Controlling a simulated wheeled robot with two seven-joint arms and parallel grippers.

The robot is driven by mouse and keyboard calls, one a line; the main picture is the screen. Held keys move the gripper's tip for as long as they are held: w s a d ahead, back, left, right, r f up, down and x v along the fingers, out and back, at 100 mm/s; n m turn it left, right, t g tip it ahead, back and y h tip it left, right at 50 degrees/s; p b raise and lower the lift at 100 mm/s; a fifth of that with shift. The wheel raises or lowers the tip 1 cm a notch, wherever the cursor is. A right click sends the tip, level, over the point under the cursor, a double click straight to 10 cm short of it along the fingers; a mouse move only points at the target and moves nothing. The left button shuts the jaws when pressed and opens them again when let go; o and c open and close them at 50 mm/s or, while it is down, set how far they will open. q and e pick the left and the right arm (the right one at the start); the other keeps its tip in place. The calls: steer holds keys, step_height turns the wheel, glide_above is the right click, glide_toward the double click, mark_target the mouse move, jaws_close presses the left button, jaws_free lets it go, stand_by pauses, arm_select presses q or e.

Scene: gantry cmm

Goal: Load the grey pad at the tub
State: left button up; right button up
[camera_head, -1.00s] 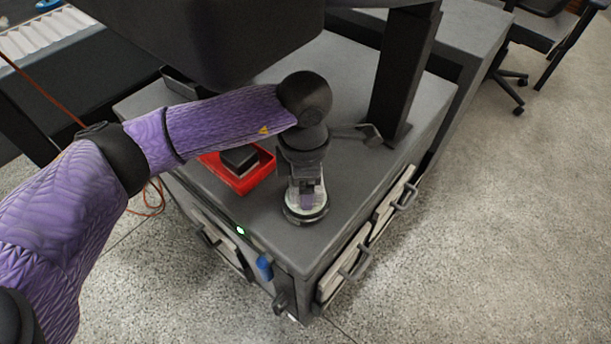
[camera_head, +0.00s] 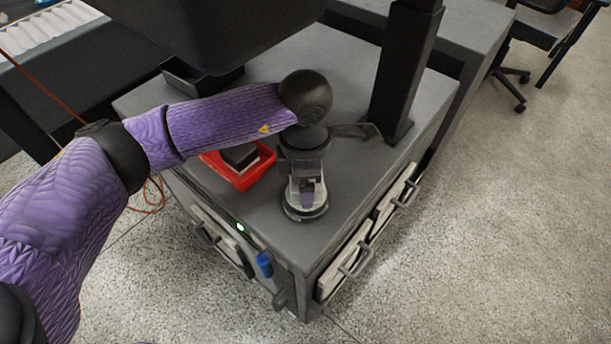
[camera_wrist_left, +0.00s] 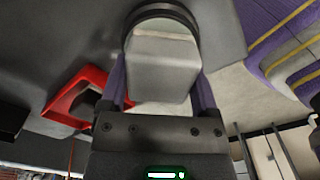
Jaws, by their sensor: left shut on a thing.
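My left gripper (camera_wrist_left: 160,100) is shut on a light grey block-shaped pad (camera_wrist_left: 165,65), one purple finger on each side. In the head view my left gripper (camera_head: 307,190) points down over a round, dark-rimmed plate (camera_head: 306,213) near the table's front corner. The plate's pale face and dark rim also show behind the pad in the left wrist view (camera_wrist_left: 162,12). I cannot tell whether the pad touches the plate. A shallow red tub (camera_head: 240,183) with a dark block inside stands to the left, partly behind my forearm. My right gripper is out of view.
A large dark overhead housing (camera_head: 210,30) and black column (camera_head: 402,75) stand over the grey table (camera_head: 350,205). A black open bin (camera_head: 190,78) sits at the back left. A blue item (camera_head: 264,264) hangs on the front edge. The table's right side is clear.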

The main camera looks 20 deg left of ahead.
arm_select(q)
steer(key=shift+f, duration=0.2)
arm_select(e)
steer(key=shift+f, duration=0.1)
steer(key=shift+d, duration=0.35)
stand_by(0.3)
arm_select(q)
step_height(320, 180, up, 7)
steer(key=p, duration=0.5)
steer(key=shift+r, duration=0.1)
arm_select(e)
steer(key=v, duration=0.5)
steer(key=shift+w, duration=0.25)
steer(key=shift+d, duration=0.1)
arm_select(q)
steer(key=shift+s+f, duration=0.15)
steer(key=shift+f, duration=0.05)
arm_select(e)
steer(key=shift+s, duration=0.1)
